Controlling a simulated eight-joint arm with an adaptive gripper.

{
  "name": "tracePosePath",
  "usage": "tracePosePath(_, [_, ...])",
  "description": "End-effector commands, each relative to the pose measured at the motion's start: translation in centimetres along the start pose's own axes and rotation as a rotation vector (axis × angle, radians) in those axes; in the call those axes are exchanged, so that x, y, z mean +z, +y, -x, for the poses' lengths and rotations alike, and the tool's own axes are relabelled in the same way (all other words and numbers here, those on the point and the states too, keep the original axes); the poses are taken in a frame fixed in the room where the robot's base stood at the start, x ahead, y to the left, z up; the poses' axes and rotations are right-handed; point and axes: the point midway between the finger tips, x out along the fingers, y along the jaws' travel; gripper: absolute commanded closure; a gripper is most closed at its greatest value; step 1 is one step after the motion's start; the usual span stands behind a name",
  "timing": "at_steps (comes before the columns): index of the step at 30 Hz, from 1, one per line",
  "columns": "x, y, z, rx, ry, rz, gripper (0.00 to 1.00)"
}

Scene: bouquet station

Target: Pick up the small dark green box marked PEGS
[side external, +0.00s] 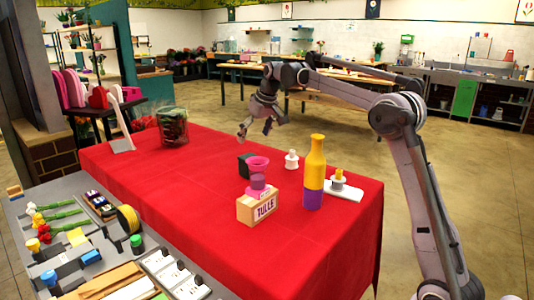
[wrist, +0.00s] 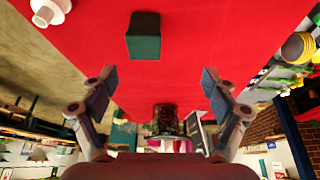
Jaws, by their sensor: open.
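A small dark green box (side external: 243,165) stands on the red-covered table, behind and left of a pink cup-like thing that partly covers it in the side external view. In the wrist view the box (wrist: 143,36) shows at the top, a little left of centre, with no readable marking. My gripper (side external: 255,130) hangs above the far part of the table, beyond the box and apart from it. In the wrist view my gripper (wrist: 156,84) has its two fingers spread wide, with nothing between them.
Near the box are a pink cup-like thing (side external: 258,164), a TULLE box (side external: 258,208), a yellow and purple bottle (side external: 314,172) and a white spool-like piece (side external: 291,160). A dark glass container (side external: 172,128) stands at the far left. The red cloth between is clear.

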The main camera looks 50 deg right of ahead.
Motion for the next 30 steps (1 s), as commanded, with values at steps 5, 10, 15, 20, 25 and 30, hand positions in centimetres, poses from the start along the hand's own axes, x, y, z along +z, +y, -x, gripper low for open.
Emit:
tracePosePath(5, [-1.3,2.5,-2.0,0.001,-0.017,-0.013,0.13])
tracePosePath(10, [-1.6,3.1,-3.1,0.001,-0.022,-0.015,0.13])
tracePosePath(15, [-1.5,3.1,-5.4,0.000,-0.022,-0.015,0.13])
tracePosePath(20, [-1.5,3.1,-7.5,0.001,-0.022,-0.015,0.13])
tracePosePath(25, [-1.5,3.1,-8.4,0.001,-0.022,-0.015,0.13])
tracePosePath(30, [-1.7,3.0,-10.4,0.001,-0.022,-0.015,0.13])
